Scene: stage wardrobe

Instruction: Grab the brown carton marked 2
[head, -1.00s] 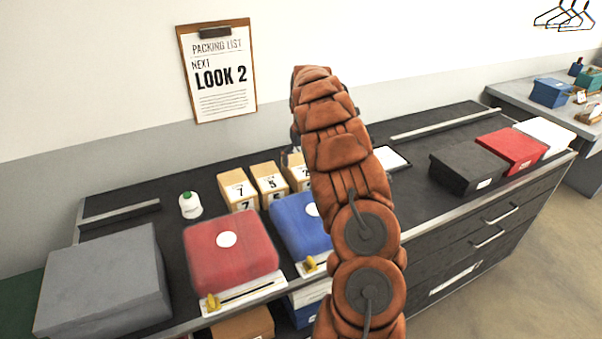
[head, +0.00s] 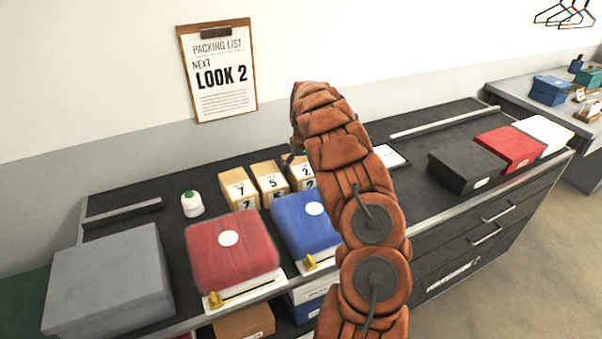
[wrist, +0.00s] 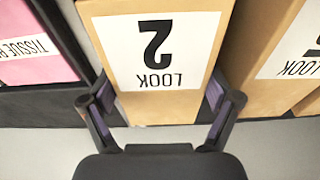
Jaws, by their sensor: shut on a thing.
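The brown carton marked 2 (wrist: 175,104) fills the middle of the wrist view, with its white LOOK 2 label upside down. My gripper (wrist: 162,108) has a finger on each side of its near end and is shut on it. In the head view the carton marked 2 (head: 296,170) stands at the right end of a row of brown cartons, partly hidden by my arm. My gripper is mostly hidden there behind the arm.
A brown carton marked 5 (head: 270,183) and one marked 7 (head: 238,189) stand just left. A pink box (wrist: 38,45) is close on the other side. Red (head: 230,262) and blue (head: 298,232) boxes stand in front. A white bottle (head: 191,204) is at the left.

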